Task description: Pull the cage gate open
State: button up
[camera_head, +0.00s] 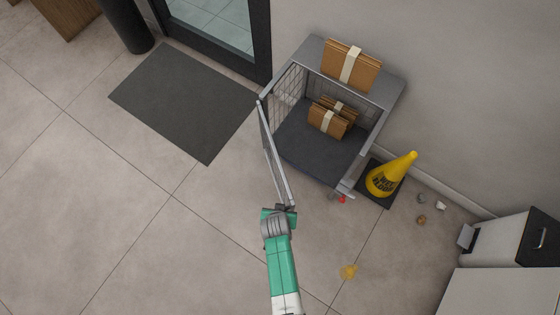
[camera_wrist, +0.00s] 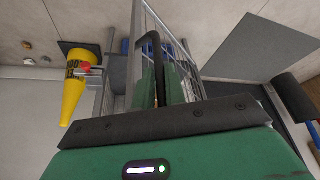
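The cage gate (camera_head: 273,155) is a grey framed panel hinged at the cage's left front corner. It stands ajar, its free end swung out from the front of the grey cage (camera_head: 392,95). My green gripper (camera_head: 281,209) is at the gate's free end. In the wrist view, the dark, bent gate handle (camera_wrist: 151,45) passes between the two green fingers of my gripper (camera_wrist: 165,75), which look closed on it. The exact finger contact is partly hidden. The gate's mesh and rails also show behind the fingers.
Cardboard packs lie on top of the cage (camera_head: 337,60) and inside it (camera_head: 325,120). A yellow wet-floor cone (camera_head: 393,175) stands right of the opening, with small litter near it. A dark mat (camera_head: 185,100) lies before the door. The floor left of the gate is clear.

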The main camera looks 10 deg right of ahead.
jog(key=o, duration=0.3)
jog(key=shift+w, duration=0.2)
jog(key=shift+o, duration=0.2)
jog(key=shift+s, duration=0.1)
jog(key=d+p+v, duration=0.1)
jog(key=p+v, duration=0.3)
jog(key=v, duration=0.3)
jog(key=shift+s+a+r, duration=0.2)
jog(key=shift+a+r, duration=0.15)
jog(key=shift+a, duration=0.2)
